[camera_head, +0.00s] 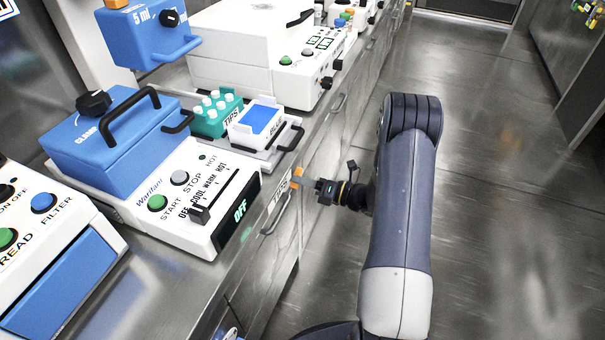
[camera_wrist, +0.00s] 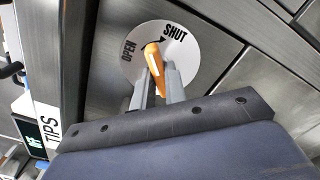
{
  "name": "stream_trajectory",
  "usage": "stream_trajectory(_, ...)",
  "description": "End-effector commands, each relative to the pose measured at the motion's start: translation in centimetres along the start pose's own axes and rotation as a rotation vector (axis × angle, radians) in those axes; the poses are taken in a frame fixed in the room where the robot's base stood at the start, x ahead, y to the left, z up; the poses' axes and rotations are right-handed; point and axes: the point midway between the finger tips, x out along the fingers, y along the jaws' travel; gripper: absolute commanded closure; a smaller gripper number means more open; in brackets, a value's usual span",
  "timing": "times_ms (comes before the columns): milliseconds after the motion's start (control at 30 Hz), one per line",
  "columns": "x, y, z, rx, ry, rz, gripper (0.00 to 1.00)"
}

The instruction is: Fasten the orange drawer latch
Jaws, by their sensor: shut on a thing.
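The orange drawer latch (camera_wrist: 153,62) sits on a round white plate marked OPEN and SHUT in the wrist view. It lies between the two marks, its tip near the middle of the plate (camera_wrist: 190,66). An arrow on the plate runs towards SHUT. My gripper (camera_wrist: 158,82) has its two grey fingers on either side of the latch and is shut on it. In the head view the latch (camera_head: 297,172) is a small orange spot at the drawer front, with my gripper (camera_head: 308,180) reaching it from the right. The plate is too small to read there.
The TIPS drawer label (camera_head: 279,191) and a drawer handle (camera_head: 276,214) are beside the latch. Above, the counter carries a blue-lidded device (camera_head: 120,140), a teal tip rack (camera_head: 218,112) and a white box with a blue top (camera_head: 259,119). The floor (camera_head: 490,150) to the right is clear.

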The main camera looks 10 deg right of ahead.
Motion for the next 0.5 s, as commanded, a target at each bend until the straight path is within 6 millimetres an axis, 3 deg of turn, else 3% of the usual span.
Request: stream_trajectory(500,0.0,0.16,0.11,0.47,0.0,-0.001,1.0)
